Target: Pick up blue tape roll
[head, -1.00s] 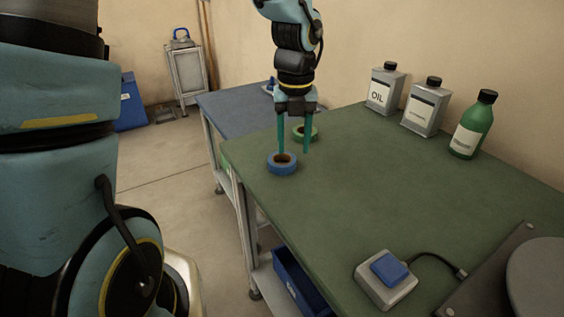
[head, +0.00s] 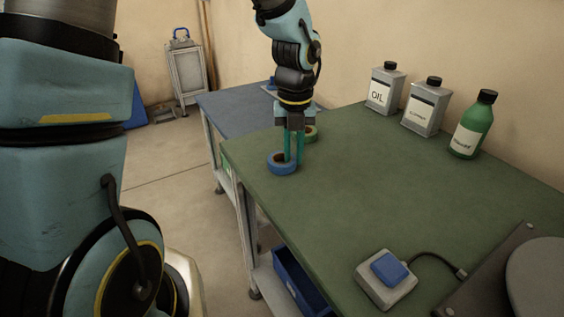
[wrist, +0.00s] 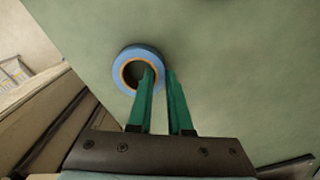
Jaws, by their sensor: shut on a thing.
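The blue tape roll (head: 280,169) lies flat on the green-topped table near its left edge. In the wrist view, the blue tape roll (wrist: 119,73) shows its orange-brown core and dark hole. My gripper (head: 294,161) points down with its teal fingers close together at the roll. In the wrist view, my gripper (wrist: 161,73) has its left finger inside the hole and its right finger outside the ring. It is shut on the right side of the roll's wall. The fingers hide part of that side. I see no clear lift off the table.
An oil can (head: 383,92), a second can (head: 424,110) and a green bottle (head: 472,128) stand at the back. A blue-button box (head: 386,280) is at the front. The table's middle is clear.

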